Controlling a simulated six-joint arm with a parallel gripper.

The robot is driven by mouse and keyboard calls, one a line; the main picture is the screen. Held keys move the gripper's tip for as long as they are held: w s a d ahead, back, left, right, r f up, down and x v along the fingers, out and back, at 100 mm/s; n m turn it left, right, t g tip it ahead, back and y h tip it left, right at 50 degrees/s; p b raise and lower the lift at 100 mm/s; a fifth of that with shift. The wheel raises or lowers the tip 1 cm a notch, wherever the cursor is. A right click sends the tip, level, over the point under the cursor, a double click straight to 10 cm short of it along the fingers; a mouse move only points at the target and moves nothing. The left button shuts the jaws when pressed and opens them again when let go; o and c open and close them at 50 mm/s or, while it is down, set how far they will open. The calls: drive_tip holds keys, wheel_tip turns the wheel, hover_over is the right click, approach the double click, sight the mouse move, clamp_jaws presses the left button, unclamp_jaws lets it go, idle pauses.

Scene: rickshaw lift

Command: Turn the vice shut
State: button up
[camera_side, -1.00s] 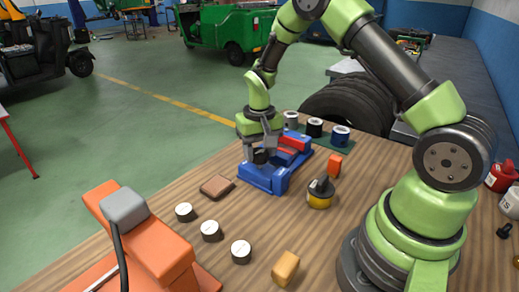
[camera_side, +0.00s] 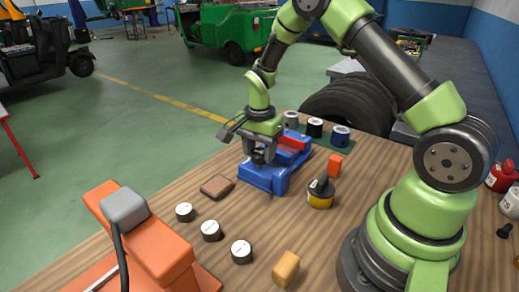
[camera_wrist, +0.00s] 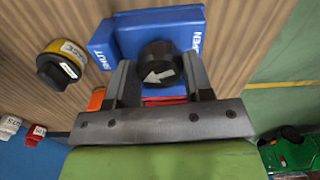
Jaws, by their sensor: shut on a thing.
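The blue vice (camera_side: 263,182) stands on the wooden bench, and its blue top also shows in the wrist view (camera_wrist: 160,26). It has a round black knob (camera_wrist: 157,60) with a white arrow, which seems to point leftward in the wrist view. "SHUT" is lettered at the left of the vice and "OPEN" at the right. A red part (camera_side: 293,142) shows on the vice behind my gripper. My gripper (camera_side: 258,154) points down over the near end of the vice. Its two fingers stand on either side of the knob and are shut on it.
A yellow-and-black knobbed pot (camera_side: 320,193) and an orange block (camera_side: 335,165) stand right of the vice. A brown flat block (camera_side: 217,186) lies left. Several white-topped black cylinders and a yellow block (camera_side: 285,269) are in front; more cylinders stand behind.

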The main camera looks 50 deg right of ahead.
sight(259, 152)
drive_tip(key=shift+m, duration=1.9)
drive_tip(key=o, duration=0.9)
wheel_tip(259, 152, up, 10)
